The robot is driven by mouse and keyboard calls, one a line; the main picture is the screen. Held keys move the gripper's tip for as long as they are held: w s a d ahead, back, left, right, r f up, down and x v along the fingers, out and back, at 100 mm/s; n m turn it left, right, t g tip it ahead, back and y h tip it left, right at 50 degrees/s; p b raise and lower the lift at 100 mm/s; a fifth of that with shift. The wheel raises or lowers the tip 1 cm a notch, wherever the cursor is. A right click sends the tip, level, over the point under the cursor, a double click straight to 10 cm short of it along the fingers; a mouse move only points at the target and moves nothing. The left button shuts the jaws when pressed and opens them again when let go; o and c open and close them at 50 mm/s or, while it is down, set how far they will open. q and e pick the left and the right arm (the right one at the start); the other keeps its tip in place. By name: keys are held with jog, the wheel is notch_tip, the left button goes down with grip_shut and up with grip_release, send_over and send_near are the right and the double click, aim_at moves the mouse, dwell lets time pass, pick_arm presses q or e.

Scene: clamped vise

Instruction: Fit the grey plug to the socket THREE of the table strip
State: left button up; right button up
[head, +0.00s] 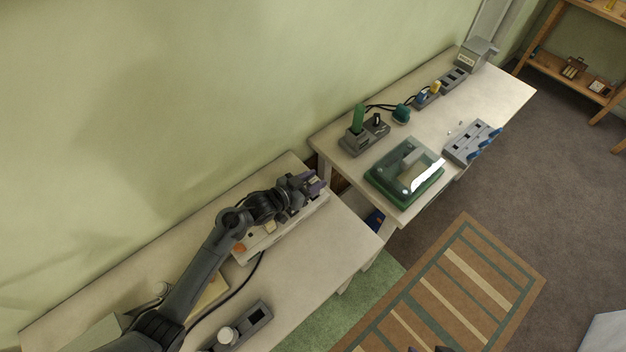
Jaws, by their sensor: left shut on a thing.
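My left gripper (316,184), with purple fingertips, is at the far right end of the near table, above or beside a long pale strip (262,243). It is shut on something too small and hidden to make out. The strip has an orange part at its left end; my arm covers much of it, and its socket labels cannot be read. A black cable (238,287) runs from near the strip toward the front of the table. I cannot pick out the grey plug. Small dark parts at the bottom edge may be my right gripper; its jaws cannot be made out.
A dark grey block (256,317) with a white round piece (228,335) lies on the near table. The far table holds a green-based clear case (404,172), a grey block with a green upright piece (358,119), and a grey unit with blue parts (470,141). A gap separates the tables.

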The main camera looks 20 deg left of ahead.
pick_arm(q)
jog(key=shift+f+b, duration=0.55)
jog(key=shift+f, duration=0.4)
jog(key=o, duration=1.2)
jog(key=shift+c, duration=0.2)
jog(key=shift+r, duration=0.1)
